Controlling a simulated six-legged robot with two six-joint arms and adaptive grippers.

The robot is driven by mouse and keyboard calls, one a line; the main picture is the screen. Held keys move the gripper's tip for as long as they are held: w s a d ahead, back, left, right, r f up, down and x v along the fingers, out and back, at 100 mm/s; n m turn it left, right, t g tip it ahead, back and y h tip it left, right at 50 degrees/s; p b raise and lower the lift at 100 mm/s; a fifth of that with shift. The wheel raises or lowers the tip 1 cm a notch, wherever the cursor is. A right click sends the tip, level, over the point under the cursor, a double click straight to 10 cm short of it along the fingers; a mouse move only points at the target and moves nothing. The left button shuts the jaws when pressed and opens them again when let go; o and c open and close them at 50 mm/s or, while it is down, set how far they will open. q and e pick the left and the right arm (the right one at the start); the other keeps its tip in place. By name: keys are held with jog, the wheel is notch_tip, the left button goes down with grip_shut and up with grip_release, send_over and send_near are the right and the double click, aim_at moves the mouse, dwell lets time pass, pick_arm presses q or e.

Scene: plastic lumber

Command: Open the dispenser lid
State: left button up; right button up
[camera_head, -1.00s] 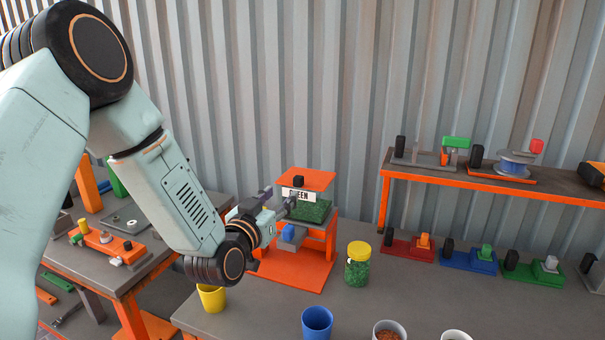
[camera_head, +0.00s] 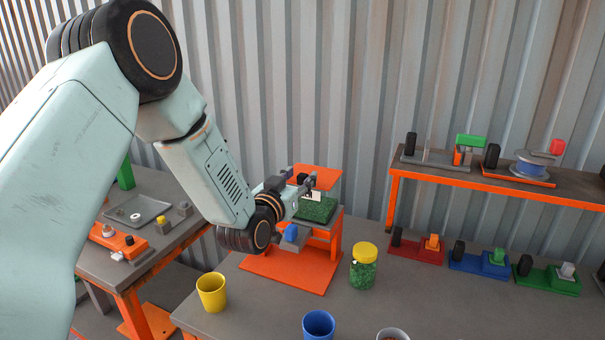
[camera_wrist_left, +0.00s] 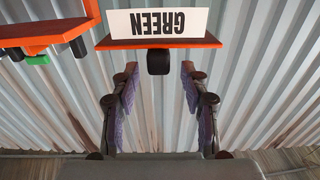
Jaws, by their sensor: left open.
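The dispenser (camera_head: 290,272) is an orange stand on the table, with green pellets (camera_head: 317,209) in its upper part and a blue piece (camera_head: 291,233) at its front. Its orange lid (camera_head: 322,177) lies above the pellets and carries a black knob (camera_head: 302,178). A white GREEN label (camera_wrist_left: 155,22) shows upside down in the left wrist view, beside the edge of the lid (camera_wrist_left: 110,43). My left gripper (camera_head: 299,179) is open at the knob and partly covers the label. In the wrist view the knob (camera_wrist_left: 158,63) lies between the fingertips (camera_wrist_left: 158,70), with gaps both sides. My right gripper is not in view.
A jar with a yellow lid (camera_head: 364,268) stands right of the dispenser. A yellow cup (camera_head: 212,292) and a blue cup (camera_head: 318,325) stand at the front. An orange shelf (camera_head: 480,181) holds devices at right. A corrugated wall (camera_head: 330,80) is behind.

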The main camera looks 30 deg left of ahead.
pick_arm(q)
jog(key=shift+w+a+f, duration=0.1)
jog(key=shift+w, duration=0.7)
jog(key=shift+w+d, duration=0.2)
jog(key=shift+w, duration=0.25)
jog(key=shift+s+a, duration=0.2)
jog(key=shift+s, duration=0.05)
jog(key=shift+c, duration=1.1)
jog(key=shift+w, duration=0.15)
grip_shut()
jog(key=shift+d, duration=0.1)
